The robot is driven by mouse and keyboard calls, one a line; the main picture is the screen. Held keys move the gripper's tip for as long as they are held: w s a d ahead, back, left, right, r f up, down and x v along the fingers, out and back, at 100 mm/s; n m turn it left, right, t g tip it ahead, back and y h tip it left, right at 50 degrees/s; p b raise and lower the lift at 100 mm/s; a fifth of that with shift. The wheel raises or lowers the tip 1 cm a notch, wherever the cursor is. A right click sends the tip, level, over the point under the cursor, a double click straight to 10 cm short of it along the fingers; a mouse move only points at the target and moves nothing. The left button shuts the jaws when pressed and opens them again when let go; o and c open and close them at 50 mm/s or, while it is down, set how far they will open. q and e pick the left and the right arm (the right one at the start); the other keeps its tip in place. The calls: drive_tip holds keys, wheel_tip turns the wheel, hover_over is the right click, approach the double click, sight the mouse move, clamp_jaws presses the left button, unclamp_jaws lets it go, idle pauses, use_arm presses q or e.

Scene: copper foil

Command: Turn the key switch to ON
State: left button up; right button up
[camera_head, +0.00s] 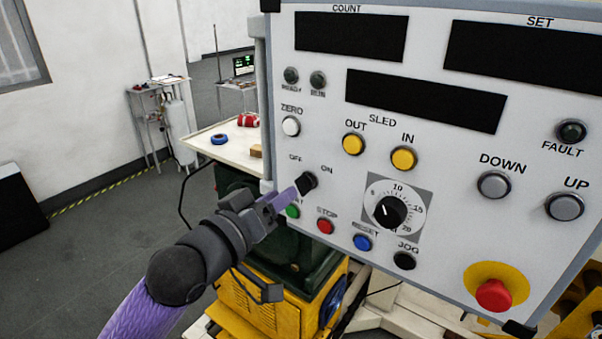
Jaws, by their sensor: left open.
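The key switch (307,182) is a small black knob on the grey control panel (450,180), below and between the OFF and ON labels. My left gripper (290,195) reaches in from the lower left, with its purple fingertips at the switch's left side. The jaws are open; I cannot tell whether they touch the knob or stand around it. The gripper partly covers the START label and sits close to the green button (292,211). The knob's exact pointing direction is hard to make out. My right gripper is not in view.
Near the switch are the red STOP button (325,226), the blue RESET button (362,242) and a dial (390,211). A red emergency button (493,294) is at the lower right. A table (205,150) with a blue ring stands behind. The floor at left is open.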

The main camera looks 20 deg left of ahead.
sight(297, 186)
use_arm(q)
drive_tip(key=x, duration=0.4)
drive_tip(key=shift+d+p, duration=0.3)
drive_tip(key=shift+w, duration=0.2)
clamp_jaws()
